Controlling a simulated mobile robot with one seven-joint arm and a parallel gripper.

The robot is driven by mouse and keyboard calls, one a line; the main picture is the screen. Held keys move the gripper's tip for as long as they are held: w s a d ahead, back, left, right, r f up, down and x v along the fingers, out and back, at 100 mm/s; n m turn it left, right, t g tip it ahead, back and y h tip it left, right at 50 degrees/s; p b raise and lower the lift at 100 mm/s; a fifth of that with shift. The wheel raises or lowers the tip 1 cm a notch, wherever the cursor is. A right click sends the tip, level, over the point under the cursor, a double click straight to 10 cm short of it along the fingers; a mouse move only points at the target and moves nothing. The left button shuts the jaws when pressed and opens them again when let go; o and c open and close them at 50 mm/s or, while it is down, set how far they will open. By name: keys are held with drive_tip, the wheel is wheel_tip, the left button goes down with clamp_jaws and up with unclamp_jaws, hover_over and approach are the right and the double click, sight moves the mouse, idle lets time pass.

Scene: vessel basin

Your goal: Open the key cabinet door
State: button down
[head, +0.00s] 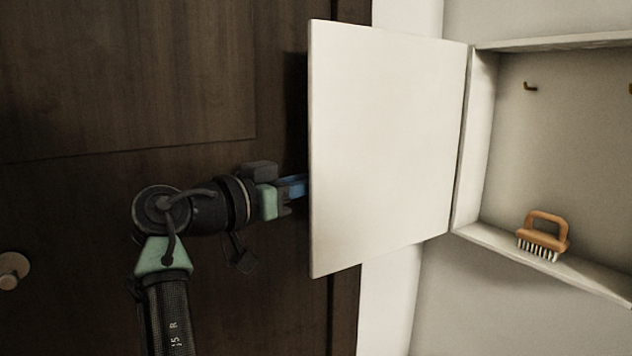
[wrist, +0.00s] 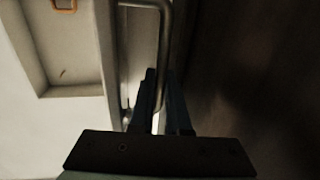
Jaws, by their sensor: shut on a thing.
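The key cabinet (head: 480,140) is a pale box on the wall at the right of the head view. Its white door (head: 388,145) is swung wide open to the left, toward the dark wooden door. My gripper (head: 298,187) is at the left edge of the cabinet door, its fingertips partly hidden behind it. In the wrist view my gripper (wrist: 162,105) has its fingers on either side of a metal bar handle (wrist: 165,45), shut on it. The cabinet interior (wrist: 62,45) shows at the upper left there.
A wooden brush (head: 543,234) stands on the cabinet's bottom ledge, and a small hook (head: 530,87) is on its back wall. A dark wooden door (head: 120,80) with a round knob (head: 12,268) is behind my arm.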

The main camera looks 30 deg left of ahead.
drive_tip(key=shift+d, duration=0.15)
drive_tip(key=c, duration=1.2)
unclamp_jaws()
drive_tip(key=shift+o, duration=0.2)
drive_tip(key=shift+s+a+f, duration=0.1)
drive_tip(key=shift+s+a, duration=0.1)
drive_tip(key=shift+s, duration=0.15)
drive_tip(key=b+v, duration=0.5)
drive_tip(key=v, duration=0.7)
